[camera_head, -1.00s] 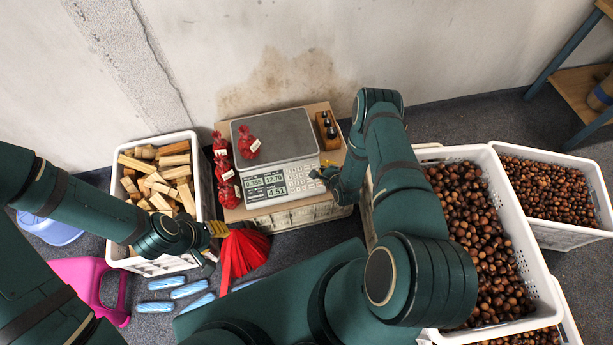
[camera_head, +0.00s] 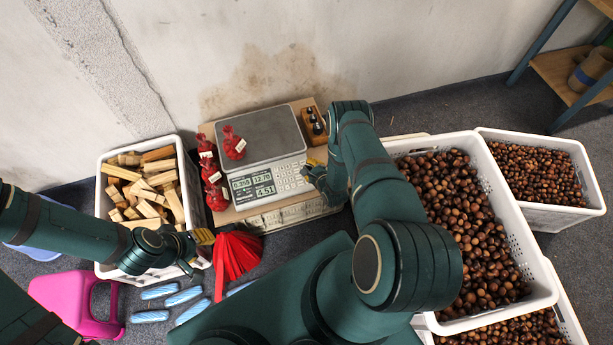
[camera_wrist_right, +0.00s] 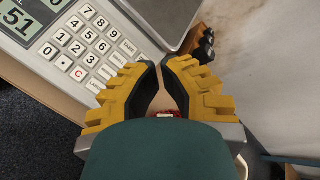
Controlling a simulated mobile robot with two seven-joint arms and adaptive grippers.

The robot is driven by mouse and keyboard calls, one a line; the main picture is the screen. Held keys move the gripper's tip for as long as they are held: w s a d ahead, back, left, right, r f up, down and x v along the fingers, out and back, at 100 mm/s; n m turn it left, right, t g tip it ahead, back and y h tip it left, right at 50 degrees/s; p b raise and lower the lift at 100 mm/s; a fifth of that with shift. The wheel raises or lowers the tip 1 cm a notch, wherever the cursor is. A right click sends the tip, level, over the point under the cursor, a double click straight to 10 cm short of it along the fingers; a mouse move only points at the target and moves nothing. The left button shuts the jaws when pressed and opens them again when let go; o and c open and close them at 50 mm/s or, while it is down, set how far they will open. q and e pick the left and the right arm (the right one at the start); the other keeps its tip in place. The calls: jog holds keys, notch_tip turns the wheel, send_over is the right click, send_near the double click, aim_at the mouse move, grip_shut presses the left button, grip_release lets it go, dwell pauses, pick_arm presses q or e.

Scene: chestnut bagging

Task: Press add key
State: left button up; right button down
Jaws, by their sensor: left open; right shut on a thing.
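The grey weighing scale (camera_head: 264,137) stands on a wooden-topped crate, its lit display and white keypad (camera_head: 287,176) facing me. A red net bag with a white label (camera_head: 233,143) lies on its pan. My right gripper (camera_head: 312,165) is at the keypad's right edge. In the right wrist view its yellow fingers (camera_wrist_right: 162,62) point toward the scale's right side, with number keys and TARE to their left. A small red and white thing (camera_wrist_right: 166,115) shows low between the fingers, mostly hidden. I cannot read an add key. My left gripper (camera_head: 203,248) is open beside the red net bundle (camera_head: 237,256).
More red bags (camera_head: 212,174) lie left of the scale. A white crate of wood pieces (camera_head: 107,186) stands further left. Chestnut crates (camera_head: 543,278) fill the right. A small wooden holder with dark pieces (camera_head: 313,121) sits right of the pan, near my right forearm.

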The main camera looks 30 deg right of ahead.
jog(key=f+b, duration=0.1)
jog(key=f, duration=0.1)
jog(key=w+f+b, duration=0.1)
jog(key=f+b, duration=0.1)
jog(key=shift+w+d+f, duration=0.15)
jog(key=shift+w+f, duration=0.05)
jog(key=shift+f, duration=0.2)
jog(key=shift+w+f, duration=0.25)
jog(key=shift+f, duration=0.3)
jog(key=shift+w+d+f, duration=0.1)
jog(key=shift+w+f, duration=0.05)
jog(key=shift+f, duration=0.25)
jog(key=c, duration=1.7)
grip_release()
grip_shut()
jog(key=shift+w+f, duration=0.1)
jog(key=shift+f, duration=0.3)
